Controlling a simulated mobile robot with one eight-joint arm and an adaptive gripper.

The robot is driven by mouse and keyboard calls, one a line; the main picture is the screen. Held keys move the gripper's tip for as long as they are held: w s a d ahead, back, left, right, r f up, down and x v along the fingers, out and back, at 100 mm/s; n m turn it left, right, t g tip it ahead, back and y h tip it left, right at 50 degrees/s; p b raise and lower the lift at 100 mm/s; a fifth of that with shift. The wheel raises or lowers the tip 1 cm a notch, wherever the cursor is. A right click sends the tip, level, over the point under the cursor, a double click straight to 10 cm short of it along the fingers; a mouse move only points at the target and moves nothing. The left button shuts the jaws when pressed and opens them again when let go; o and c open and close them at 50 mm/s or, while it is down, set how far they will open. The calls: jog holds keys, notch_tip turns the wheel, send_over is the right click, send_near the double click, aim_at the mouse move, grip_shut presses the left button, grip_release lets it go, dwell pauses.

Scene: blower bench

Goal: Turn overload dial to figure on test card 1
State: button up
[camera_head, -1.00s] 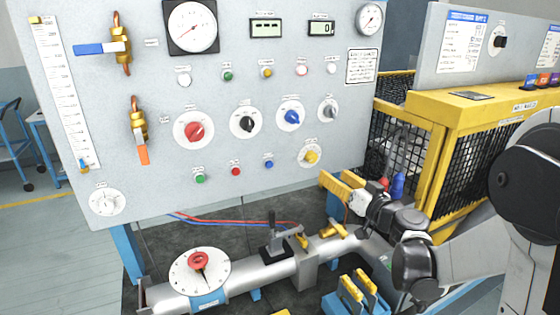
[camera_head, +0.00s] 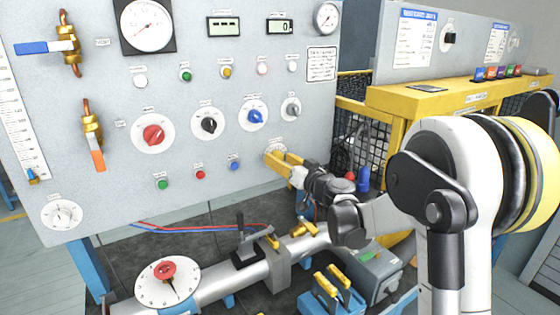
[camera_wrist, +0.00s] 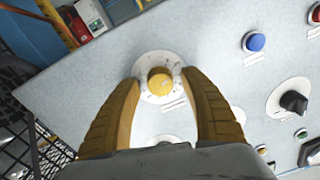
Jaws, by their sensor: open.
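A small yellow knob (camera_wrist: 160,83) on a white round dial plate (camera_wrist: 146,92) faces me in the wrist view. Its label is too small to read, so I cannot tell if it is the overload dial. My gripper (camera_wrist: 161,78) is open, one yellow finger on each side of the knob. I cannot tell if the tips touch it. In the head view my gripper (camera_head: 280,158) is at the panel and covers most of this dial plate (camera_head: 277,146). Two cards, one left (camera_head: 415,38) and one right (camera_head: 497,42), hang on the back panel; their figures are unreadable.
The grey panel (camera_head: 75,190) also holds a red dial (camera_head: 153,135), a black dial (camera_head: 208,125), a blue dial (camera_head: 254,115) and several buttons. A blue button (camera_wrist: 255,42) is nearby in the wrist view. A yellow mesh guard (camera_head: 352,145) stands right of my gripper.

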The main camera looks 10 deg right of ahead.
grip_shut()
